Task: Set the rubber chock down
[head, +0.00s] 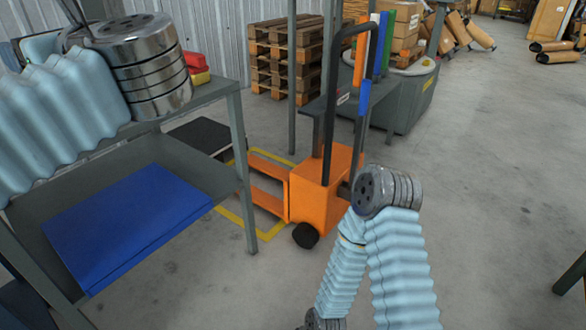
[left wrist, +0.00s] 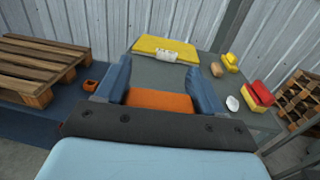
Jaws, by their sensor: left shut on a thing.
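My left gripper (left wrist: 160,88) shows in the left wrist view with its two blue fingers on either side of an orange block. It is shut on this block, which I take to be the rubber chock (left wrist: 160,101). The near side of the block is hidden behind the dark gripper body. The grey table top (left wrist: 190,70) lies beyond the fingers; I cannot tell whether the block touches it. In the head view my left arm reaches in at the upper left, and its fingertips and the block are not clearly visible. My right gripper is not in view.
A yellow folder (left wrist: 165,48), a tan object (left wrist: 217,69), a white piece (left wrist: 233,103) and a red and yellow object (left wrist: 258,95) lie on the table. A wooden pallet (left wrist: 40,65) is left. An orange pallet jack (head: 318,190) stands on open floor beside the table.

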